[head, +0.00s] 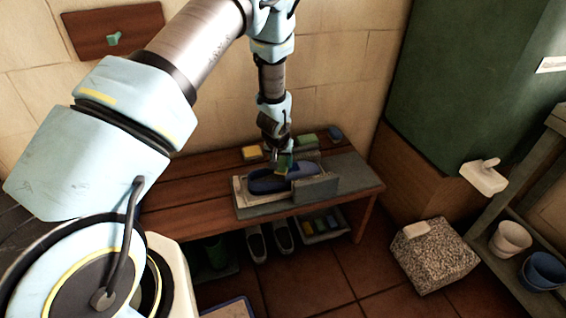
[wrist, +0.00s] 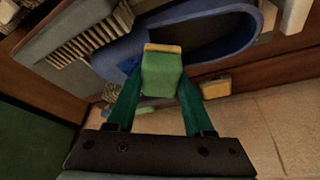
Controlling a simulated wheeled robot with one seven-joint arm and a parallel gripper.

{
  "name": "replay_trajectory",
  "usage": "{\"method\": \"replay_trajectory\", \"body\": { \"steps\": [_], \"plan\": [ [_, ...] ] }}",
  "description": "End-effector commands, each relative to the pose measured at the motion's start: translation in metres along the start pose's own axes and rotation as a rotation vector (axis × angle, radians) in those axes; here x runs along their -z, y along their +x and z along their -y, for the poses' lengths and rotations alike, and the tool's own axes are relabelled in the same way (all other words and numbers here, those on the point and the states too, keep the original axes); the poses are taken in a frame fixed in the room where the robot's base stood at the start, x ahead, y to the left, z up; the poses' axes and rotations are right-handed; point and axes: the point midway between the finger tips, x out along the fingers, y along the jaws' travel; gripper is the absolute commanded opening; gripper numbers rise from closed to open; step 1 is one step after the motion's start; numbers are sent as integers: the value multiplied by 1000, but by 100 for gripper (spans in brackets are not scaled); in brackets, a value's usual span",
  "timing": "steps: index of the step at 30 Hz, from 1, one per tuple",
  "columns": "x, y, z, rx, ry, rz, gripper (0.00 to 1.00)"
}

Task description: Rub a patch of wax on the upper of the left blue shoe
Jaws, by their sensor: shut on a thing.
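The blue shoe (head: 262,185) lies in a pale holder (head: 241,198) on the wooden bench; its dark opening shows in the wrist view, where the shoe (wrist: 215,32) fills the top middle. My gripper (head: 283,163) is above the shoe. In the wrist view my gripper (wrist: 160,82) is shut on a green block (wrist: 162,75) with a tan end. That end is over or against the shoe's blue upper; I cannot tell whether it touches. No wax patch can be made out.
A grey block (head: 316,188) stands right beside the shoe; bristles (wrist: 88,38) show beside it in the wrist view. The bench's left side is clear.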

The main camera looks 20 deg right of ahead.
Motion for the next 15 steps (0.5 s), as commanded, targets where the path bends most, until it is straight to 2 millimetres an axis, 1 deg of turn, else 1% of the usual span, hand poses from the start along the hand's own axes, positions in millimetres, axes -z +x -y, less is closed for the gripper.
{"method": "replay_trajectory", "body": {
  "steps": [2, 15],
  "plan": [
    [11, -18, -1, -2, -1, -6, 8],
    [31, -51, -3, -2, 0, -4, 8]
  ]
}}
